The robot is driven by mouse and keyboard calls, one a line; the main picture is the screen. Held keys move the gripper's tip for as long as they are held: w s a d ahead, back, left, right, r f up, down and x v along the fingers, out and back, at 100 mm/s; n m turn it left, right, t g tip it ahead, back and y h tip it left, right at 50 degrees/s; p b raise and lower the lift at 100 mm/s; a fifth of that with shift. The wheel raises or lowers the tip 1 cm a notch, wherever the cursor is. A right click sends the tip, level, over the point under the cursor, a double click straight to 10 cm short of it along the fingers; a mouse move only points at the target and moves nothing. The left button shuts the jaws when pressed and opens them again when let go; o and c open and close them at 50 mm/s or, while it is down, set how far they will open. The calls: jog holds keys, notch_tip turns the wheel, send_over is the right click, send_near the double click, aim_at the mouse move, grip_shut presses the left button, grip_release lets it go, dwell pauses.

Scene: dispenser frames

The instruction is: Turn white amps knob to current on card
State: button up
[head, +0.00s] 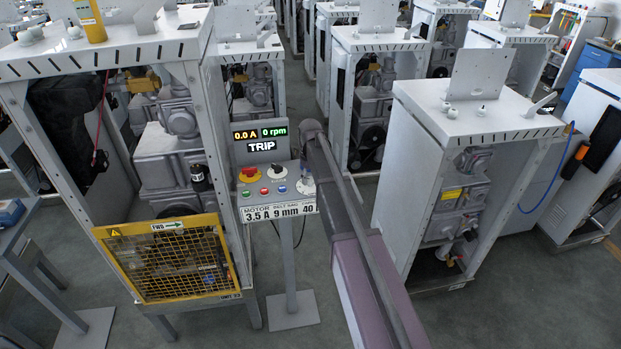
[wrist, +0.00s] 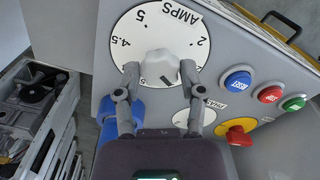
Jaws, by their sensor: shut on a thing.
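The white amps knob (wrist: 160,66) sits at the centre of a round white dial (wrist: 125,48) marked AMPS. The numbers 5, 4.5 and 2 are readable; marks lower down are partly covered by my fingers. My gripper (wrist: 158,76) is shut on the knob, one finger on each side. A dark mark shows on the knob's near side, but the exact setting is unclear. In the head view my arm hides most of the dial (head: 306,187). The card (head: 278,211) below the panel reads MOTOR 3.5 A, beside 9 mm and 40.
A display (head: 261,140) shows 0.0 A, 0 rpm and TRIP. Near the dial are blue (wrist: 238,80), red (wrist: 269,94) and green (wrist: 293,103) buttons, a smaller PHASE dial (wrist: 183,118) and a red knob on yellow (wrist: 238,135). A yellow mesh guard (head: 170,262) stands left.

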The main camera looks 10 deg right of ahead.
jog(key=m, duration=0.5)
jog(key=shift+s+m, duration=0.1)
jog(key=shift+m, duration=0.2)
jog(key=m, duration=0.6)
dwell(0.4)
jog(key=o, duration=1.1)
jog(key=shift+o, duration=0.2)
jog(key=shift+n, duration=0.3)
